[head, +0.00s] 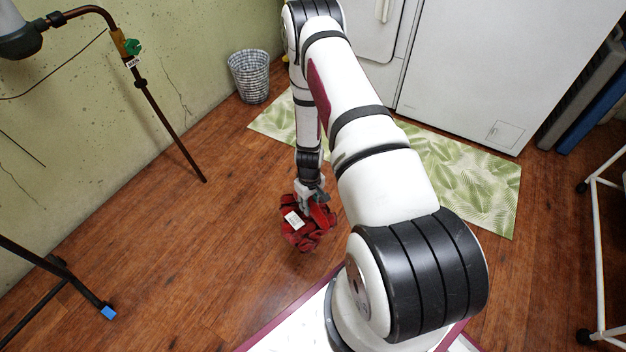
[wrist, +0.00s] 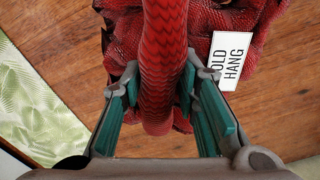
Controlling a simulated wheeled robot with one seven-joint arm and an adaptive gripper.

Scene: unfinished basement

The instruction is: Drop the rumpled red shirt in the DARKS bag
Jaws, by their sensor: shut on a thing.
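The rumpled red shirt (head: 309,226) hangs from my gripper (head: 308,190) in the head view, over the wooden floor; I cannot tell whether its underside touches the floor. In the wrist view, my gripper (wrist: 165,115) is shut with its green-lined fingers on either side of a thick red fold of the shirt (wrist: 165,60). A white tag on the shirt (wrist: 231,60) shows "OLD" and "HANG", part of it cut off from sight. The DARKS bag cannot be made out in either view.
A checked wire-like basket (head: 249,76) stands by the left wall. A leaf-pattern mat (head: 470,180) lies before white appliances (head: 480,60). A brown pipe (head: 165,120) stands at left, and a white wheeled frame (head: 598,230) at right. Floor left of the shirt is clear.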

